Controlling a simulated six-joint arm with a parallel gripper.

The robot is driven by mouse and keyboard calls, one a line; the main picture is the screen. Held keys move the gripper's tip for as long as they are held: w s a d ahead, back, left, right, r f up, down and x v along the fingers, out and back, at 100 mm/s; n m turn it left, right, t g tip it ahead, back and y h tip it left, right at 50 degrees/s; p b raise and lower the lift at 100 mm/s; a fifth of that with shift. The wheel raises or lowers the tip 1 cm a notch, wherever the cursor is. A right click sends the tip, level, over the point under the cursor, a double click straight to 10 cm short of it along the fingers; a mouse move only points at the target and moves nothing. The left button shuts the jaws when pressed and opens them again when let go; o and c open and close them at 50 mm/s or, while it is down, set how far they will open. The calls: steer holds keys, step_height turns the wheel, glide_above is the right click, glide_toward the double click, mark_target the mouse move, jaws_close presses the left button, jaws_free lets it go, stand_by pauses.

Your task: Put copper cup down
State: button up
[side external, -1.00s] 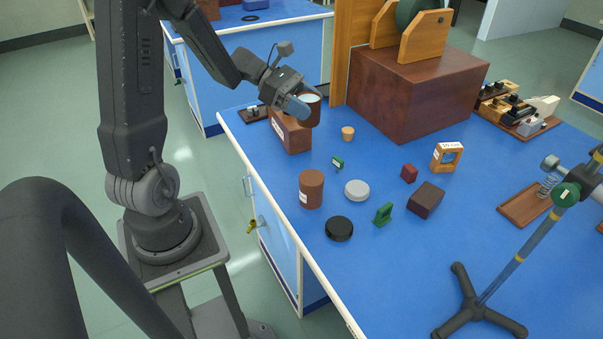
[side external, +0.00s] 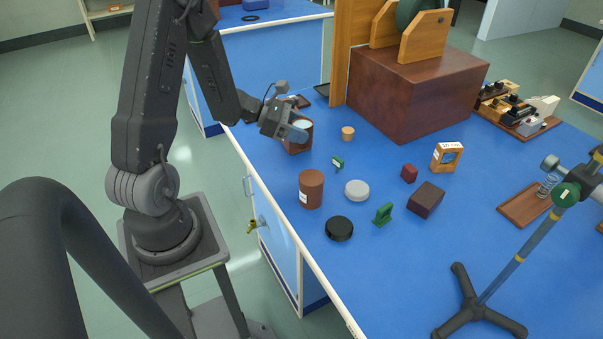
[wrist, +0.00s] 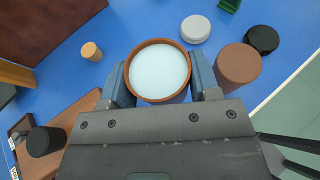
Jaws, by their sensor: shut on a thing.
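The copper cup (side external: 306,130) is a brown round cup with a pale bluish-white top surface. My gripper (side external: 297,134) is shut on it; in the wrist view the cup (wrist: 158,43) sits upright between the two blue fingers.
A brown lidded cylinder (side external: 311,190), a grey disc (side external: 357,190), a black disc (side external: 339,229) and a small cork-coloured piece (side external: 348,133) stand nearby. A large dark red-brown box (side external: 410,100) is behind. Blue bench top (side external: 400,280) is clear in front.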

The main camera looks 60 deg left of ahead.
step_height(320, 180, down, 10)
steer(key=shift+f, duration=0.15)
stand_by(0.4)
steer(key=o, duration=1)
steer(key=shift+f, duration=0.1)
steer(key=shift+o, duration=0.2)
